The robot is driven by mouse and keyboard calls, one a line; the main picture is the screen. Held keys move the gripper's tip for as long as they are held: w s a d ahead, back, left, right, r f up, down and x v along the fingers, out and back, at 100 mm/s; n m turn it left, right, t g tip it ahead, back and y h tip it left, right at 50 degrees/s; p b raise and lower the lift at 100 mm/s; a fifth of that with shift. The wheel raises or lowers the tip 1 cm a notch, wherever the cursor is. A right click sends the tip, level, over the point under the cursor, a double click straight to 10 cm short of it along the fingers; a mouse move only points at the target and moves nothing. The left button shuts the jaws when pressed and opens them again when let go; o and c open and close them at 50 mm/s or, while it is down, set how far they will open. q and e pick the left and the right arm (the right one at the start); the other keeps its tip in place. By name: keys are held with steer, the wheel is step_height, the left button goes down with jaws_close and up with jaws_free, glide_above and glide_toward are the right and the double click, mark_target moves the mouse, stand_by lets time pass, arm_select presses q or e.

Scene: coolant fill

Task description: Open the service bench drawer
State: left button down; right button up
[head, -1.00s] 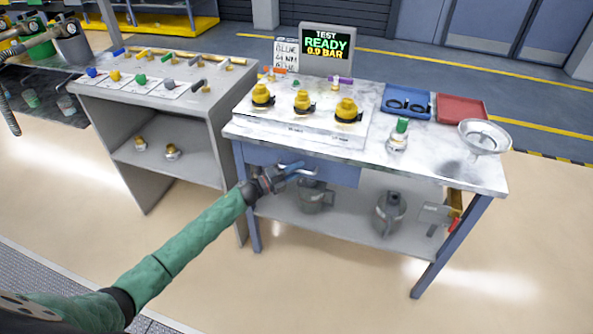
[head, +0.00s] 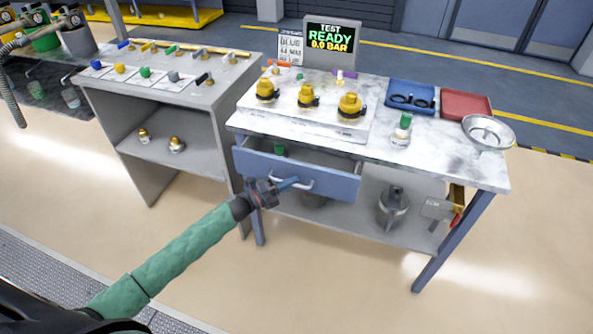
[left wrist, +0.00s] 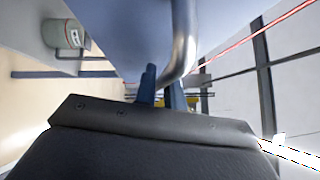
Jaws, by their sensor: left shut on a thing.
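The service bench (head: 430,165) has a marbled top and a blue drawer (head: 325,186) below its front edge. The drawer stands pulled out part way, and a small green item (head: 279,149) shows inside it. My left gripper (head: 292,183) is at the left part of the drawer's silver handle (head: 303,184) and is shut on it. In the left wrist view the handle (left wrist: 183,40) runs down to the blue fingers (left wrist: 160,88), with the drawer front (left wrist: 120,30) behind. My right gripper is in neither view.
Yellow-capped fittings (head: 305,96), a blue tray (head: 410,97), a red tray (head: 465,106) and a metal bowl (head: 488,131) stand on the bench top. A grey pot (head: 392,205) is on the lower shelf. A grey side table (head: 200,95) stands left. The floor in front is clear.

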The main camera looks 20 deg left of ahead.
arm_select(q)
steer(key=s, duration=1.3)
steer(key=shift+a, duration=0.25)
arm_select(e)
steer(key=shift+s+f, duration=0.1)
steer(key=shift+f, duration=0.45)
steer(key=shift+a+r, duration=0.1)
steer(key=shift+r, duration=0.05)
arm_select(q)
steer(key=c, duration=1.5)
jaws_free()
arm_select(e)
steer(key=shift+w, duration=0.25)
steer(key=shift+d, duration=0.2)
